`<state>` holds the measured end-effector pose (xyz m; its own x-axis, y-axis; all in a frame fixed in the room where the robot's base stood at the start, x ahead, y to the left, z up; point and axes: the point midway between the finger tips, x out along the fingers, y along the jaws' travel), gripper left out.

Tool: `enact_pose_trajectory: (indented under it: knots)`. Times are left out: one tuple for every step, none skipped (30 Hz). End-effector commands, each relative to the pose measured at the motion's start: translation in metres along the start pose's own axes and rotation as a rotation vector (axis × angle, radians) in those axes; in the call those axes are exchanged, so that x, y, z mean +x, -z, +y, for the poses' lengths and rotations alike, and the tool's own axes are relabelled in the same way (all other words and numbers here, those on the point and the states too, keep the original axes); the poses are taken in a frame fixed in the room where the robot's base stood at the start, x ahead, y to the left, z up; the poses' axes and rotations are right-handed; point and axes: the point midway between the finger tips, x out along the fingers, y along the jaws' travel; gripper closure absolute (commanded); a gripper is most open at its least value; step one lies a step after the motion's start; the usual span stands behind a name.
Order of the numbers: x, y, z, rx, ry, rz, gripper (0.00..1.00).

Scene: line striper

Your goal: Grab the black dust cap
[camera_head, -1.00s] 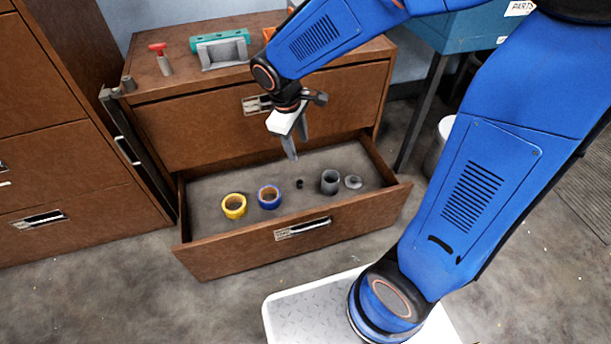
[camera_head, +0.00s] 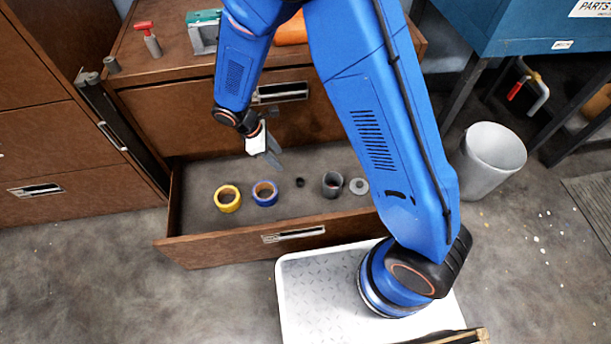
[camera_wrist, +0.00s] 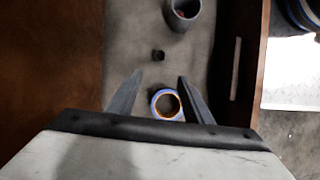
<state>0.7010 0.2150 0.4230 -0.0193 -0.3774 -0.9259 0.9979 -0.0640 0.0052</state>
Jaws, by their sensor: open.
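The small black dust cap (camera_head: 300,182) lies on the floor of the open drawer (camera_head: 215,245), between the blue tape roll (camera_head: 265,193) and a grey cup-like part (camera_head: 332,184). In the wrist view the dust cap (camera_wrist: 158,55) sits ahead of the fingertips, roughly midway between their lines. My gripper (camera_head: 272,160) is above the drawer, open and empty, with its fingers pointing down. In the wrist view the blue tape roll (camera_wrist: 166,104) shows between the fingers of my gripper (camera_wrist: 160,76), apparently below them.
A yellow tape roll (camera_head: 228,198) lies left of the blue one, and a grey disc (camera_head: 359,186) lies right of the grey part. The drawer walls surround these items. A cabinet top (camera_head: 170,72) with a red-handled tool (camera_head: 147,38) stands behind. A bin (camera_head: 490,160) stands at right.

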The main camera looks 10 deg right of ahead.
Motion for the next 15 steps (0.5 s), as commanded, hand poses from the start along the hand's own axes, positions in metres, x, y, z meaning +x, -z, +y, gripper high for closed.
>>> enact_pose_trajectory:
  knots:
    - [0.003, 0.003, -0.001, -0.009, 0.0, -0.004, 0.54]
    - [0.004, 0.004, -0.001, -0.013, 0.0, -0.006, 0.54]
    - [0.007, 0.005, -0.002, -0.016, 0.001, -0.007, 0.54]
    - [0.01, 0.005, -0.002, -0.017, 0.001, -0.008, 0.54]
    - [0.013, 0.005, -0.002, -0.018, 0.001, -0.008, 0.54]
    - [0.017, 0.005, -0.001, -0.017, 0.001, -0.007, 0.54]
    - [0.022, 0.005, -0.002, -0.017, 0.002, -0.007, 0.54]
    - [0.027, 0.004, -0.002, -0.016, 0.003, -0.008, 0.54]
    - [0.035, 0.004, -0.002, -0.016, 0.003, -0.008, 0.54]
    - [0.04, 0.004, -0.002, -0.017, 0.003, -0.009, 0.54]
    - [0.045, 0.004, -0.002, -0.017, 0.003, -0.009, 0.54]
    - [0.052, 0.004, -0.002, -0.017, 0.003, -0.008, 0.54]
    - [0.058, 0.004, -0.002, -0.017, 0.003, -0.008, 0.54]
    - [0.063, 0.004, -0.002, -0.016, 0.002, -0.009, 0.54]
    - [0.07, 0.004, -0.002, -0.016, 0.002, -0.007, 0.54]
